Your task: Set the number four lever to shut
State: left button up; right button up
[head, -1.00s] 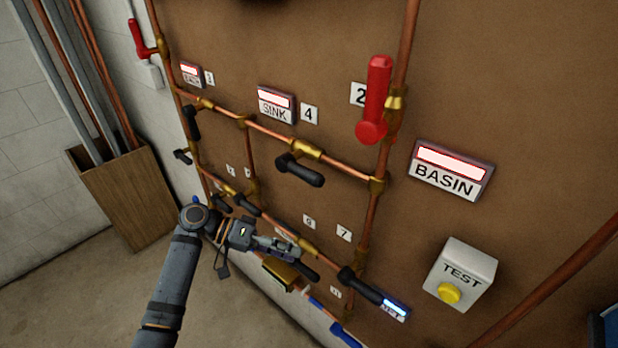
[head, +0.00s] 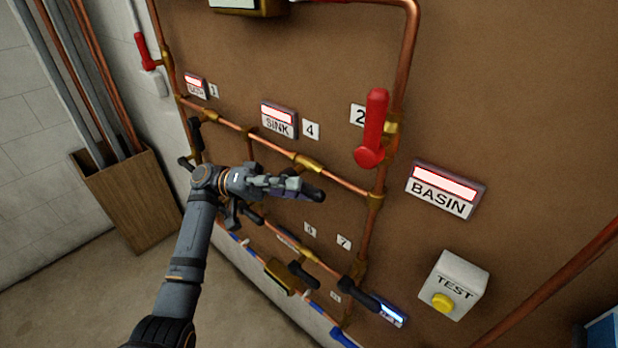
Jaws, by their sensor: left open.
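The number 4 label (head: 311,130) sits beside the SINK sign (head: 279,121), whose panel is lit pale with a red edge. Below them a brass valve (head: 310,163) sits on the horizontal copper pipe. Its black lever shows only at its end (head: 314,194), pointing right, roughly along the pipe. The rest of the lever is hidden by my left gripper (head: 292,186). The gripper is open, its fingers over the lever; whether they touch it I cannot tell. My right gripper is not in view.
A red lever (head: 373,125) stands upright by label 2, right of the gripper. Other black levers (head: 302,276) (head: 362,294) stick out below. The BASIN sign (head: 443,190) and the TEST box (head: 454,286) are at right. A wooden bin of pipes (head: 130,196) stands at left.

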aim_at(309, 190)
pick_arm(q)
jog(key=shift+p+x, duration=0.5)
jog(key=shift+x, duration=1.05)
jog(key=shift+f, duration=0.1)
grip_shut()
